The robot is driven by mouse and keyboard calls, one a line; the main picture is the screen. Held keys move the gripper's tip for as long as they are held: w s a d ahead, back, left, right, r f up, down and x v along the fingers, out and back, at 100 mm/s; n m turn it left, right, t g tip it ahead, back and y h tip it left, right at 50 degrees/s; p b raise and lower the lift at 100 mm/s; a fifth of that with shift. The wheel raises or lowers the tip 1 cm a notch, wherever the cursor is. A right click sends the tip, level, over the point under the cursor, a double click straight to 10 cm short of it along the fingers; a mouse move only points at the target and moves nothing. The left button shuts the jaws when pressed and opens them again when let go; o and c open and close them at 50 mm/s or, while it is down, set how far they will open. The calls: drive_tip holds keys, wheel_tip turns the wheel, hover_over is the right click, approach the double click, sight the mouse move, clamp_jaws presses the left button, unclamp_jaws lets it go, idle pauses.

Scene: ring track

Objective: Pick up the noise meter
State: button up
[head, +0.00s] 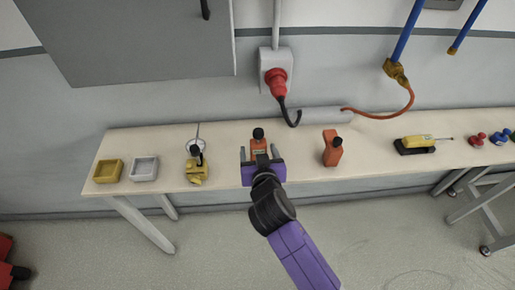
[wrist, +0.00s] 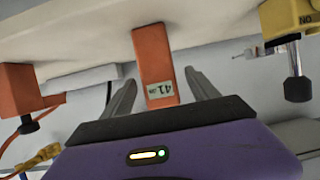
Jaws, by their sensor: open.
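An orange handheld meter (head: 258,144) with a black ball top stands on the pale bench in the head view, and I take it for the noise meter. In the wrist view the orange meter (wrist: 152,50) shows a small display with digits. My gripper (head: 258,152) is open, with one finger on each side of the meter's body. In the wrist view a gap shows between the meter and each finger of my gripper (wrist: 160,85). The black ball top is out of sight in the wrist view.
A second orange device (head: 332,148) stands to the right and a yellow device (head: 197,172) to the left. Yellow (head: 108,171) and white (head: 144,168) trays sit at the bench's left end. A yellow tool (head: 416,144) lies further right. A red plug (head: 276,82) is on the wall behind.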

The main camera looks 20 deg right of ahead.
sight(257, 145)
drive_tip(key=shift+p+x, duration=0.4)
drive_tip(key=shift+x, duration=2)
drive_tip(key=shift+s+f, duration=0.1)
drive_tip(key=shift+f, duration=0.05)
clamp_jaws()
